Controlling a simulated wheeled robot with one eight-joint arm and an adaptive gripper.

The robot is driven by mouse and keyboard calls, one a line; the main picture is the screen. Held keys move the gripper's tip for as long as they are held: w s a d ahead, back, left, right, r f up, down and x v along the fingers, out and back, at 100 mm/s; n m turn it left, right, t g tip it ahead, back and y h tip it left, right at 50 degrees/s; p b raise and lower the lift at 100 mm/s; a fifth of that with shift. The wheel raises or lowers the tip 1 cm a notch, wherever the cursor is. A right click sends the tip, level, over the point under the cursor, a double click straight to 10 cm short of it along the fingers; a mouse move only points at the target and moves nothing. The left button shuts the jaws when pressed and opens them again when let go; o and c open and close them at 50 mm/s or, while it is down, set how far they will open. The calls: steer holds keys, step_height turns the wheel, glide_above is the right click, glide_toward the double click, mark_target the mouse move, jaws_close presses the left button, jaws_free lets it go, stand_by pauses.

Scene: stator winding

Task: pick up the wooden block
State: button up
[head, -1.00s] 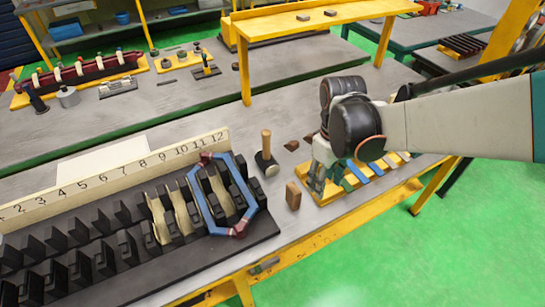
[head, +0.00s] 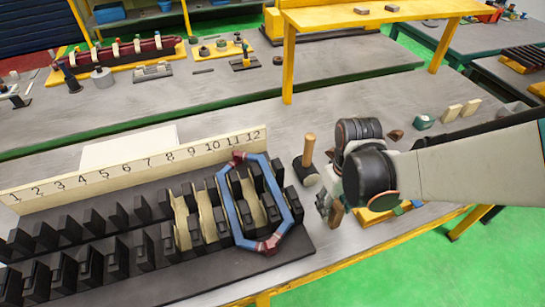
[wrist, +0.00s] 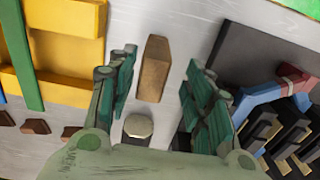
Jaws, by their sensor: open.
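My gripper (wrist: 158,75) is open and empty. In the head view my gripper (head: 325,202) is at the block, pointing down. I cannot tell how far the fingertips are above the bench.
A mallet (head: 308,160) with a wooden handle stands just left of my gripper. A black stator rack (head: 290,258) with a blue coil (head: 230,212) lies further left. A yellow tray (head: 372,216) with coloured strips is close on the right. Small brown wedges (wrist: 35,127) lie nearby.

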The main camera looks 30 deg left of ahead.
mark_target(333, 215)
steer(key=shift+w+d+f+b, duration=0.15)
steer(key=shift+f+b, duration=0.45)
steer(key=shift+f, duration=1)
steer(key=shift+w+f+b, duration=0.15)
steer(key=shift+f+b, duration=0.45)
steer(key=shift+f, duration=0.95)
jaws_close()
